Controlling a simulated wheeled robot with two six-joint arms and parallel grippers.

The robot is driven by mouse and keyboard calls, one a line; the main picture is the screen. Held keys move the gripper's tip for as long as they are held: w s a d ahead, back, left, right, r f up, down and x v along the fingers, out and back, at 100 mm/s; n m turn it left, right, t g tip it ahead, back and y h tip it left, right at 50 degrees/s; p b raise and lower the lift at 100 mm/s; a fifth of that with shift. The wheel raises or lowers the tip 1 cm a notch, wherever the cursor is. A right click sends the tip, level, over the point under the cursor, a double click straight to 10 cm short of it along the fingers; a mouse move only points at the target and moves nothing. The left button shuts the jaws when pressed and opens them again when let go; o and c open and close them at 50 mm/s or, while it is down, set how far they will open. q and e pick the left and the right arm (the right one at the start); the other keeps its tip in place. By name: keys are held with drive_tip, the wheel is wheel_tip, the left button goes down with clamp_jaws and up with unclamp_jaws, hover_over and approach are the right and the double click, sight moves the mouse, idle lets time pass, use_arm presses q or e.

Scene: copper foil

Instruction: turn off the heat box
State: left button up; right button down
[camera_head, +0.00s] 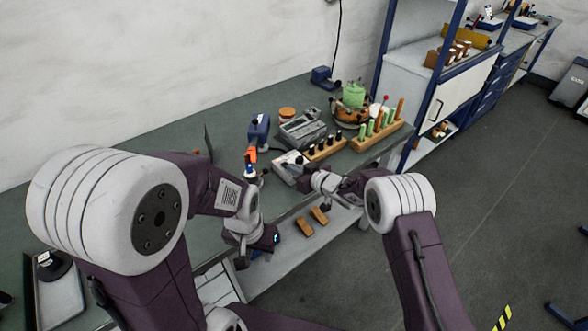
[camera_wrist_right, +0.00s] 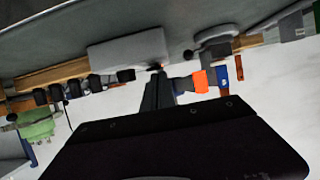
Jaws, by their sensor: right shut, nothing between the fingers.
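A small pale grey box (camera_head: 286,170), which looks like the heat box, sits on the green-grey bench near its front edge. It also shows in the right wrist view (camera_wrist_right: 122,50), which looks upside down, with a small reddish spot at its edge. My right gripper (camera_head: 303,182) is shut and empty, right beside the box's near right side. In the wrist view its fingertips (camera_wrist_right: 157,75) are close to the reddish spot; I cannot tell whether they touch it. My left gripper (camera_head: 268,239) hangs low near the bench's front edge, away from the box; its jaws are unclear.
Behind and right are a grey tray (camera_head: 303,131), a wooden rack with black-topped pieces (camera_head: 325,149) and a rack with green pieces (camera_head: 378,126). Wooden blocks (camera_head: 312,221) lie below the bench edge.

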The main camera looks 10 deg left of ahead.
drive_tip(key=shift+s+f+b, duration=0.1)
drive_tip(key=shift+f+b, duration=0.45)
drive_tip(key=shift+f, duration=0.2)
drive_tip(key=shift+d+r, duration=0.1)
drive_tip(key=shift+r, duration=0.2)
drive_tip(key=shift+r+p, duration=0.8)
drive_tip(key=shift+p, duration=0.15)
